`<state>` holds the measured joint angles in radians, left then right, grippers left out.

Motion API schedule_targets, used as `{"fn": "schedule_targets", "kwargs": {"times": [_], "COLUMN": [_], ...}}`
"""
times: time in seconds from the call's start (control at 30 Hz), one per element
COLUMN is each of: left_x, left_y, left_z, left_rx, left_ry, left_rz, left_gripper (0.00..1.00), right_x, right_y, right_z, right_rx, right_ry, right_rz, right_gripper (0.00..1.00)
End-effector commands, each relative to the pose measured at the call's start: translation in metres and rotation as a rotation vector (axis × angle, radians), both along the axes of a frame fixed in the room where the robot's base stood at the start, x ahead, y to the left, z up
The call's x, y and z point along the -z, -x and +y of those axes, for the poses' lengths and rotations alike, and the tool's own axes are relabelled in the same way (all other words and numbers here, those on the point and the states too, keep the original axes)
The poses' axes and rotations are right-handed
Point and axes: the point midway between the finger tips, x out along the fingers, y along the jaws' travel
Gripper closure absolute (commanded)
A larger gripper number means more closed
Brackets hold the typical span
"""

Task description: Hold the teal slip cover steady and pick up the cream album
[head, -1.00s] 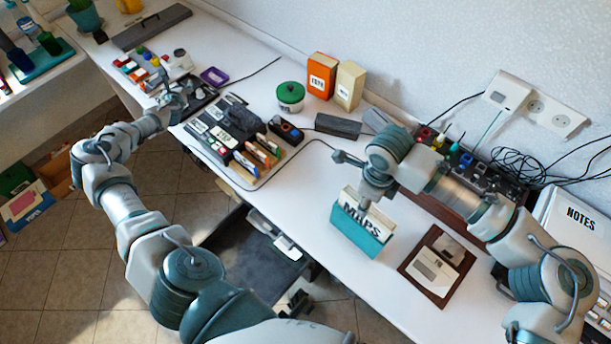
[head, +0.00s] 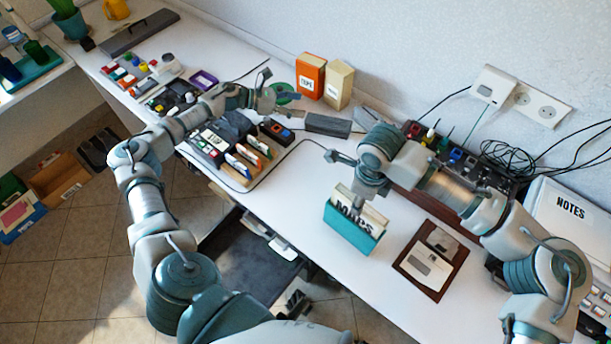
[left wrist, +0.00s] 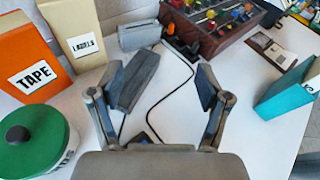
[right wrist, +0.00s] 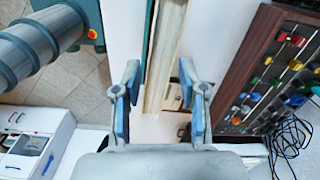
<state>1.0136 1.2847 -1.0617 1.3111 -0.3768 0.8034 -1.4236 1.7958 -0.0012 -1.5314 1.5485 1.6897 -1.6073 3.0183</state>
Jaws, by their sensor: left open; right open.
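The teal slip cover (head: 347,238) stands upright on the white table. The cream album (head: 371,212), lettered MAPS, sits in it with its upper part showing above the teal. My right gripper (head: 352,182) is open just above the album; in the right wrist view the album's cream edge (right wrist: 166,50) lies between the open fingers (right wrist: 158,78), and I cannot tell whether they touch it. My left gripper (head: 284,104) is open and empty over the table near the green-lidded tub. In the left wrist view the slip cover (left wrist: 284,92) is at the right, apart from the left fingers (left wrist: 162,88).
An orange TAPE box (head: 311,76) and a cream LABELS box (head: 339,86) stand at the back. A grey block (head: 328,125) lies before them. A mixer panel (head: 462,160) with cables is behind the right arm. A brown board (head: 411,266) lies right of the cover.

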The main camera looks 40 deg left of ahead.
Motion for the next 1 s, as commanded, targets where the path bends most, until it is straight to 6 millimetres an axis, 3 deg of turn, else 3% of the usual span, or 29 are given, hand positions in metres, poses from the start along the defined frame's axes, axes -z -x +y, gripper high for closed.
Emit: {"fn": "schedule_targets", "kwargs": {"times": [0.03,0.1,0.2,0.3,0.43,0.67,1.0], "left_x": [0.015,0.029,0.045,0.056,0.064,0.065,0.063], "left_y": [0.012,0.035,0.071,0.107,0.142,0.163,0.17], "left_z": [-0.029,-0.064,-0.104,-0.13,-0.146,-0.163,-0.228], "left_rx": [0.109,0.266,0.474,0.644,0.79,0.871,0.871], "left_ry": [0.016,0.041,0.092,0.152,0.215,0.251,0.248], "left_rz": [0.002,-0.014,-0.055,-0.107,-0.169,-0.21,-0.207], "left_gripper": [0.23,0.23,0.23,0.23,0.23,0.23,0.23], "right_x": [0.0,0.0,0.0,0.0,0.001,0.0,0.0], "right_y": [0.0,0.0,0.0,0.001,0.001,0.0,0.0], "right_z": [0.0,0.0,0.002,0.004,0.005,0.004,0.001], "right_rx": [0.0,0.0,0.0,-0.001,-0.002,-0.001,0.0], "right_ry": [0.0,0.0,0.001,0.003,0.005,0.004,0.001], "right_rz": [0.0,0.0,0.0,0.0,-0.001,0.0,0.0], "right_gripper": [0.58,0.58,0.58,0.58,0.58,0.58,0.58]}}
